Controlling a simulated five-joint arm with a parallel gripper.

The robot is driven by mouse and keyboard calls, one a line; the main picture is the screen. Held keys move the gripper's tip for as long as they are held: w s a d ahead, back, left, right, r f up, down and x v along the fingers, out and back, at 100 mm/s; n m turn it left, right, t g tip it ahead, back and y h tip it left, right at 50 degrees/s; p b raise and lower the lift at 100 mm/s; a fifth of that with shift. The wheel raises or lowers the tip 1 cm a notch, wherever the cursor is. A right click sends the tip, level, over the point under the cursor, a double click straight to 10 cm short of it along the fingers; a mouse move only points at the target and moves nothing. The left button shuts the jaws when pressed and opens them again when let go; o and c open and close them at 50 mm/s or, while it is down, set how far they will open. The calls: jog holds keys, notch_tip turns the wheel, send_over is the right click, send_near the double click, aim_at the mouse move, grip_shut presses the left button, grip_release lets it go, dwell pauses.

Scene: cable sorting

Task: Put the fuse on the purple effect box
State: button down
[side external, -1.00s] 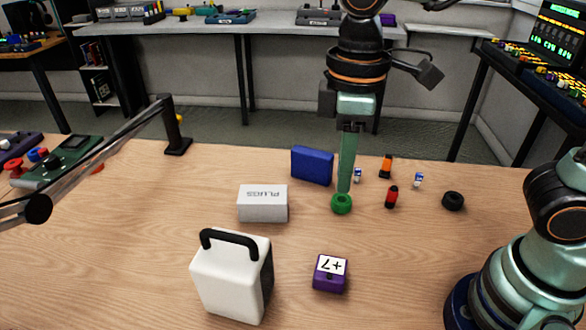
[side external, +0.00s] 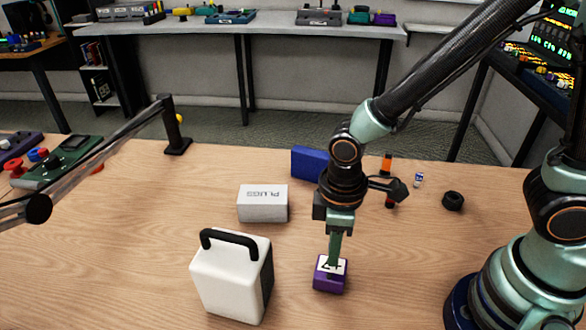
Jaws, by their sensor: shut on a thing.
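The purple effect box (side external: 329,283), with a white label on top, sits on the table at the front centre. My gripper (side external: 333,265) points down right at the top of this box, its green finger covering part of the label. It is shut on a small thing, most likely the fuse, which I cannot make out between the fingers. I cannot tell whether that thing touches the box.
A white case with a black handle (side external: 232,280) stands left of the box, a PLUGS box (side external: 263,204) behind it. A blue block (side external: 309,163), a blue-white piece (side external: 419,180) and a black ring (side external: 453,201) lie farther back.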

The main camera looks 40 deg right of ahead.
jog(key=shift+f, duration=0.95)
jog(key=shift+f, duration=0.15)
jog(key=c, duration=0.8)
grip_release()
notch_tip(320, 180, up, 12)
jog(key=shift+r, duration=0.1)
jog(key=w+d+r+m+t, duration=0.1)
jog(key=d+r+m, duration=0.3)
jog(key=d, duration=0.4)
jog(key=w+d+r+m+t, duration=0.1)
jog(key=d+r+m+t, duration=0.3)
jog(key=d, duration=0.3)
jog(key=shift+w+d+m+t, duration=0.3)
jog(key=shift+d+m, duration=0.1)
jog(key=shift+m, duration=0.1)
